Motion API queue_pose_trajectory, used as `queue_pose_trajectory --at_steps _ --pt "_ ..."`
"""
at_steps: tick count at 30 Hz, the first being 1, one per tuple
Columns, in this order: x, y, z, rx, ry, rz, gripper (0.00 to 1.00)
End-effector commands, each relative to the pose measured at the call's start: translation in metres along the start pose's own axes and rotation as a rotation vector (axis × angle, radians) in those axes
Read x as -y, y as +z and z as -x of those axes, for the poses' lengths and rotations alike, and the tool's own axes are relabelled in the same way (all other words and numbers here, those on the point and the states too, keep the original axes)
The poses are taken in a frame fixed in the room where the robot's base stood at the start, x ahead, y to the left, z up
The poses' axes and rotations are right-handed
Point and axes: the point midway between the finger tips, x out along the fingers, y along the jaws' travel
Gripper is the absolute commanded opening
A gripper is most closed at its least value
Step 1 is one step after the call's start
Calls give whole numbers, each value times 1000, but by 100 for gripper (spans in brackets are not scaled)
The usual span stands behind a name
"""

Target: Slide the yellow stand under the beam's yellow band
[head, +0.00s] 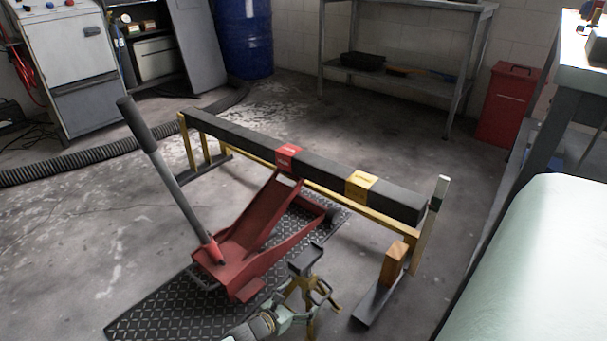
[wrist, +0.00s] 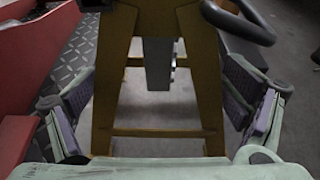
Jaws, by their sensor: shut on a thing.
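The yellow stand (head: 300,295) is upright on the floor in front of the beam, right of the red jack. Its dark saddle (head: 306,259) is on top. My gripper (head: 318,298) is at the stand. In the wrist view the stand's yellow legs (wrist: 203,90) rise between my two fingers (wrist: 160,115), which are shut on it; the exact contact is hard to see. The dark beam (head: 325,170) lies across yellow supports. Its yellow band (head: 361,185) is right of its red band (head: 288,156), beyond the stand and to its right.
The red jack (head: 245,250) stands on a tread-plate mat (head: 150,312), its arm reaching up to the red band and its long handle (head: 165,175) leaning left. The beam's right support (head: 375,300) has a foot close to the stand's right. A pale green surface (head: 535,265) is at right.

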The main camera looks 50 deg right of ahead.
Motion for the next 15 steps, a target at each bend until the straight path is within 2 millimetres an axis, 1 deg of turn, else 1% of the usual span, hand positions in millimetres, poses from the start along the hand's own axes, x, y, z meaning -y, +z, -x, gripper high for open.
queue_pose_trajectory --at_steps 1,15 --pt "4 -2 -7 -1 -7 -5 32" --pt "6 12 -43 0 -12 -4 31"
